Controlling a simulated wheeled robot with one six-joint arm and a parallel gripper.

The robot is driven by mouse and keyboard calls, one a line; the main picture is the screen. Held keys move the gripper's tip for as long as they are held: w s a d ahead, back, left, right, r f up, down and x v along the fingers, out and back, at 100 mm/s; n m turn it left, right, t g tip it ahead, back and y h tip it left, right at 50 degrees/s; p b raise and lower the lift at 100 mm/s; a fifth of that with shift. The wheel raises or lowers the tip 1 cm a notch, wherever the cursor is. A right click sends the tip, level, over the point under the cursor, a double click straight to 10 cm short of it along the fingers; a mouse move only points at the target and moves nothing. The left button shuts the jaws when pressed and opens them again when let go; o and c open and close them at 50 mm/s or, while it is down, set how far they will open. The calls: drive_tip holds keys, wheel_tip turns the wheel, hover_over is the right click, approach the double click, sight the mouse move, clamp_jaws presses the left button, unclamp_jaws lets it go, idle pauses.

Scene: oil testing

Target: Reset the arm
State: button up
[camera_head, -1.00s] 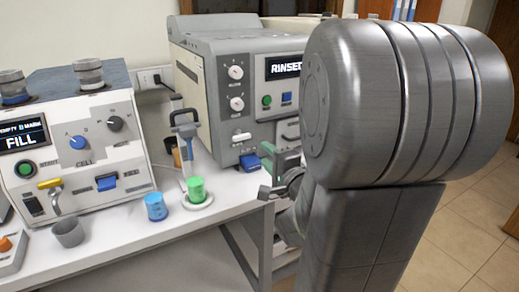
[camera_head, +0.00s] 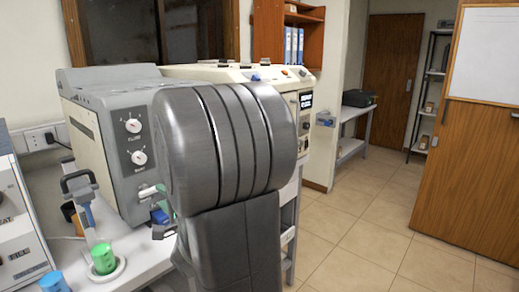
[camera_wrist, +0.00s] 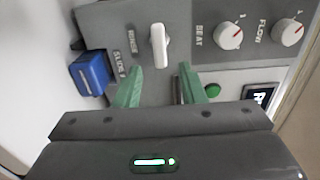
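My gripper (camera_wrist: 161,82) shows in the wrist view with its two green fingers apart and nothing between the tips. Past the tips is the grey front panel (camera_wrist: 180,60) of a machine, with a white lever (camera_wrist: 159,46) just beyond and between them. The lever looks clear of both fingers. In the head view my large grey arm joint fills the middle, and my gripper is mostly hidden behind it. The grey machine (camera_head: 105,115) stands behind my arm, partly covered by it.
A blue cup (camera_head: 54,283) is at the lower left. Open tiled floor (camera_head: 370,235) lies to the right.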

sight(152, 188)
drive_tip(key=x, duration=0.6)
drive_tip(key=shift+w+a, duration=0.1)
drive_tip(key=v, duration=1.4)
drive_tip(key=x, duration=1.4)
drive_tip(key=shift+r+n, duration=0.15)
drive_tip(key=shift+n, duration=0.85)
drive_tip(key=n, duration=0.3)
drive_tip(key=n+b, duration=0.1)
drive_tip(key=n, duration=0.1)
drive_tip(key=shift+r, duration=0.3)
